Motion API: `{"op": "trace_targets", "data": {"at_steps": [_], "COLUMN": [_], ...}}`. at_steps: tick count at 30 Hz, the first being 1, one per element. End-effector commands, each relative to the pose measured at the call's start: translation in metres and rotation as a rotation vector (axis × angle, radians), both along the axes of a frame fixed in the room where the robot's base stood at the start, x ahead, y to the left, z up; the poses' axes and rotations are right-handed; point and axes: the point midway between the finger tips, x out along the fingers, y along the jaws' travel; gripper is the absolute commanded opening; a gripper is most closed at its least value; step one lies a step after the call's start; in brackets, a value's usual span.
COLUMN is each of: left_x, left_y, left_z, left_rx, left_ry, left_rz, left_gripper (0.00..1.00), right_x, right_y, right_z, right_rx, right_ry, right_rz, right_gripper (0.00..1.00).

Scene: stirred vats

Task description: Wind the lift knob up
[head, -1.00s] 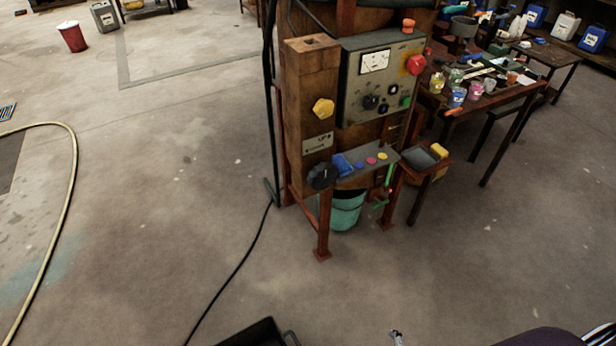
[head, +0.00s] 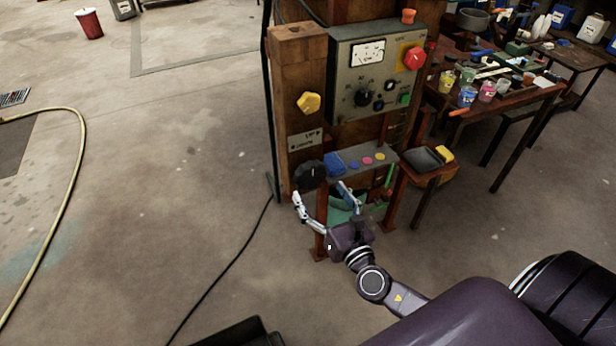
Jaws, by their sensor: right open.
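A round black knob (head: 310,174) sits low on the front of the wooden post (head: 298,62). A small label plate with an arrow (head: 305,139) is above it, and a yellow lobed knob (head: 309,103) is higher on the same post. I cannot read the label well enough to tell which knob it names. My right gripper (head: 321,193) is open and empty, its two fingers spread and pointing up toward the black knob. Its fingertips appear just below the knob, with no clear contact. My left gripper is not in view.
A grey control box (head: 378,75) with a red knob and dials is right of the post. A small shelf (head: 352,167) with coloured buttons and a blue item is beside the black knob. A teal bucket (head: 341,210) is underneath.

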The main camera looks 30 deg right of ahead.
Motion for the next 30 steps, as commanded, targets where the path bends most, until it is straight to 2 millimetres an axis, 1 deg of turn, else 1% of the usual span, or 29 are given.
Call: {"op": "trace_targets", "data": {"at_steps": [1,3,10,15,23,30], "left_x": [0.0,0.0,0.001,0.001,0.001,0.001], "left_y": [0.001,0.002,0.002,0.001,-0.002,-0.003], "left_z": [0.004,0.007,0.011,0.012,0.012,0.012], "left_rx": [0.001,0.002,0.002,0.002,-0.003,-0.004], "left_ry": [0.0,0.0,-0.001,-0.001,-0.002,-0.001], "left_rz": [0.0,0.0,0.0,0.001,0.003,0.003], "left_gripper": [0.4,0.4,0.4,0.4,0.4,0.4], "right_x": [0.009,0.02,0.049,0.058,0.058,0.058], "right_y": [-0.001,-0.001,-0.003,-0.003,-0.003,-0.003], "right_z": [0.004,0.003,0.001,0.0,-0.001,-0.001], "right_rx": [0.002,0.002,0.003,0.004,0.005,0.005], "right_ry": [-0.003,-0.002,0.001,0.002,0.003,0.002], "right_rz": [0.0,0.0,0.0,0.0,0.0,0.0], "right_gripper": [0.8,0.8,0.8,0.8,0.8,0.55]}}
